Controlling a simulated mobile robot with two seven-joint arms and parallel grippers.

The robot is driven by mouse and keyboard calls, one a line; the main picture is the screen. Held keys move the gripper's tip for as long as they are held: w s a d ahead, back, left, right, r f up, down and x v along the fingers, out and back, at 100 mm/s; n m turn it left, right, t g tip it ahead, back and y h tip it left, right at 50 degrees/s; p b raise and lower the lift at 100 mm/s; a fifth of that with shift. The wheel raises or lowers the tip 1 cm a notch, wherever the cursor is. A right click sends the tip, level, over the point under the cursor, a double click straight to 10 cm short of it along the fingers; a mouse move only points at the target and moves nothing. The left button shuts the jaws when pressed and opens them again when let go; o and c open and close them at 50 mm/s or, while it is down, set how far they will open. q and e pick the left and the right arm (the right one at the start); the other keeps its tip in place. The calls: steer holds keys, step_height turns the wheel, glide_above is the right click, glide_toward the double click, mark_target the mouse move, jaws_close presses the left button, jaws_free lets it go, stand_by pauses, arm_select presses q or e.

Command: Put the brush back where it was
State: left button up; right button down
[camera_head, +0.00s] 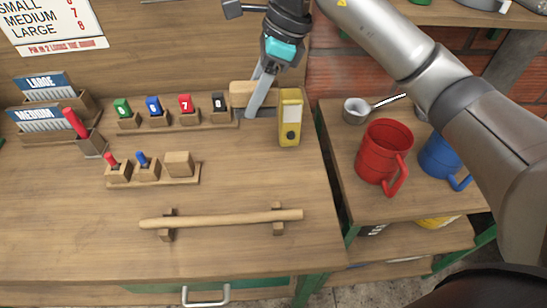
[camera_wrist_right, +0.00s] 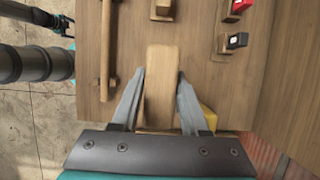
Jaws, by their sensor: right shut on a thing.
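My right gripper (camera_head: 257,98) is shut on the brush (camera_head: 240,93), at the back of the workbench by the right end of the row of small numbered blocks. The brush shows as a plain pale wooden block. In the right wrist view the brush (camera_wrist_right: 160,85) lies lengthwise between the two grey fingers of my right gripper (camera_wrist_right: 160,95). Bristles are not visible. I cannot tell whether the brush touches the bench.
A yellow box (camera_head: 290,117) stands close right of the gripper. Numbered blocks (camera_head: 185,108) stand left of it. A wooden rod (camera_head: 220,219) lies across two supports in front. Red (camera_head: 383,150) and blue (camera_head: 440,155) mugs stand on the right table.

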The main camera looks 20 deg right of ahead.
step_height(320, 180, down, 13)
steer(key=shift+a+r+b, duration=0.1)
steer(key=shift+r+b, duration=0.05)
steer(key=shift+b, duration=0.55)
steer(key=shift+f+b, duration=0.35)
steer(key=shift+f, duration=2.2)
steer(key=shift+f, duration=0.15)
steer(key=shift+c, duration=2.1)
jaws_free()
steer(key=shift+r, duration=0.25)
steer(key=p+v, duration=0.1)
steer(key=v, duration=1.1)
